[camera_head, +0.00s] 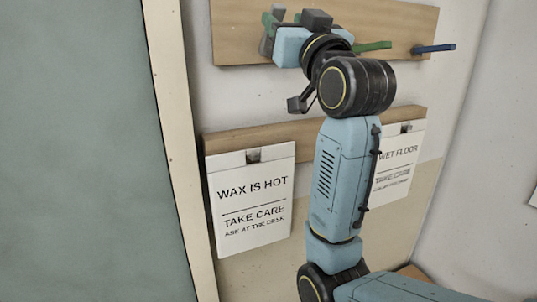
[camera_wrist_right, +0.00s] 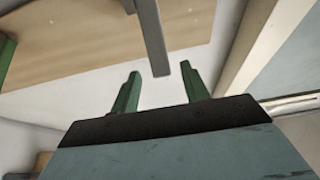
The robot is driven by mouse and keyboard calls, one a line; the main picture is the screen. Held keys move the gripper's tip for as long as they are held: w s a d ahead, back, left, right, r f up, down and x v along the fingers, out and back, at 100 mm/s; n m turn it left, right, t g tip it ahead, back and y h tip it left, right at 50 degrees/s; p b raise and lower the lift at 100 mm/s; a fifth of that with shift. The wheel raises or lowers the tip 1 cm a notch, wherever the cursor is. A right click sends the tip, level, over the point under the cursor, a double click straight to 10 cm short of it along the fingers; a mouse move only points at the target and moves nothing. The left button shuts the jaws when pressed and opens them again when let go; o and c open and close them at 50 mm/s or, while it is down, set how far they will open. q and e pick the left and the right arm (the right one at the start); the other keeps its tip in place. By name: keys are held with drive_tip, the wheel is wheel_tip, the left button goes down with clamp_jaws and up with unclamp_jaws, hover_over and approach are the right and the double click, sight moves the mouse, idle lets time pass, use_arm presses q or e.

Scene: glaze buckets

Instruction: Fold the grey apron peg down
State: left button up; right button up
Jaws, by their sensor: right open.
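The grey apron peg (camera_wrist_right: 152,35) sticks out from the wooden board in the right wrist view. Its end lies between my right gripper's two green fingertips (camera_wrist_right: 160,68), with a gap showing on each side. In the head view, my right gripper (camera_head: 269,22) is at the left end of the upper board. The grey peg (camera_head: 267,43) shows there only in part beside the gripper, and much of it is hidden. The right gripper is open and holds nothing. My left gripper is not in view.
The upper board (camera_head: 400,18) also carries a green peg (camera_head: 374,46) and a blue peg (camera_head: 433,49), both sticking out. Below, a lower board (camera_head: 260,137) holds a "WAX IS HOT" sign (camera_head: 252,205) and a "WET FLOOR" sign (camera_head: 399,170), partly behind my arm. A door frame (camera_head: 172,130) stands left.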

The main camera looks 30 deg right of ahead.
drive_tip(key=f+b+v, duration=0.1)
drive_tip(key=v, duration=0.4)
drive_tip(key=w+a+f+g, duration=0.1)
drive_tip(key=w+f+g, duration=0.1)
drive_tip(key=f, duration=0.9)
drive_tip(key=w+f+n+g+b, duration=0.1)
drive_tip(key=f+g, duration=0.3)
drive_tip(key=f, duration=0.8)
drive_tip(key=w+a+f+g+y, duration=0.1)
drive_tip(key=w+f+g, duration=0.1)
drive_tip(key=f, duration=0.9)
drive_tip(key=shift+w+a+f+n+g, duration=0.25)
drive_tip(key=shift+w+a+n+g, duration=0.05)
drive_tip(key=shift+a+g, duration=0.1)
